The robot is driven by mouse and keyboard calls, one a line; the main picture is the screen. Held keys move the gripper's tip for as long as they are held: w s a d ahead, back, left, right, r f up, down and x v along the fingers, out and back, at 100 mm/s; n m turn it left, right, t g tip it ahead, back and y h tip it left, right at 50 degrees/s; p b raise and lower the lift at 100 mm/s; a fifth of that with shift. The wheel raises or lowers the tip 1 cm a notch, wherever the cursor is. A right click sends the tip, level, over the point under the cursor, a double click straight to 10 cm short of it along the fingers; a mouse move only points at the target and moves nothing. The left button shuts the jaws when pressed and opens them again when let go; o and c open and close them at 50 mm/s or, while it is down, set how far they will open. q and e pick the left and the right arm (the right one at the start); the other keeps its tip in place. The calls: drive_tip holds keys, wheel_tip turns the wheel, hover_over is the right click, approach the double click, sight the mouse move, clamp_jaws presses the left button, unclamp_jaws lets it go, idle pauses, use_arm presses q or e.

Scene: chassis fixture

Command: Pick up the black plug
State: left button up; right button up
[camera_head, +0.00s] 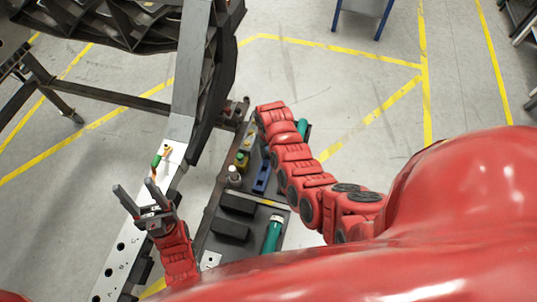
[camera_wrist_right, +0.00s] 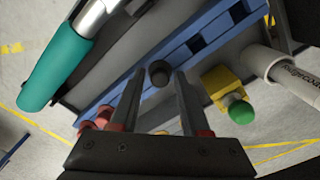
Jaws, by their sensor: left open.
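The right wrist view shows a small black round piece (camera_wrist_right: 160,74), which looks like the black plug, in front of the blue holder (camera_wrist_right: 210,37). My right gripper (camera_wrist_right: 160,76) is open, with the piece between its fingertips as seen from the wrist and a gap at each side. I cannot tell its depth from the tips. In the head view my right arm covers that gripper, and I cannot make out the plug. My left gripper (camera_head: 138,196) is open and empty beside the pale perforated beam.
A dark bench (camera_head: 213,243) carries black blocks (camera_head: 238,203), a blue piece (camera_head: 262,178), a yellow box with a green button (camera_head: 242,160) and a teal-handled tool (camera_head: 272,233). A green connector (camera_head: 157,161) lies on the pale beam (camera_head: 112,270). A dark chassis frame stands behind.

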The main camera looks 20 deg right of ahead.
clamp_jaws()
idle(0.3)
drive_tip(key=shift+r, duration=1.1)
wheel_tip(320, 180, up, 8)
drive_tip(key=b, duration=0.1)
drive_tip(key=shift+f, duration=0.1)
wheel_tip(320, 180, up, 5)
drive_tip(key=p, duration=0.4)
drive_tip(key=shift+p, duration=0.35)
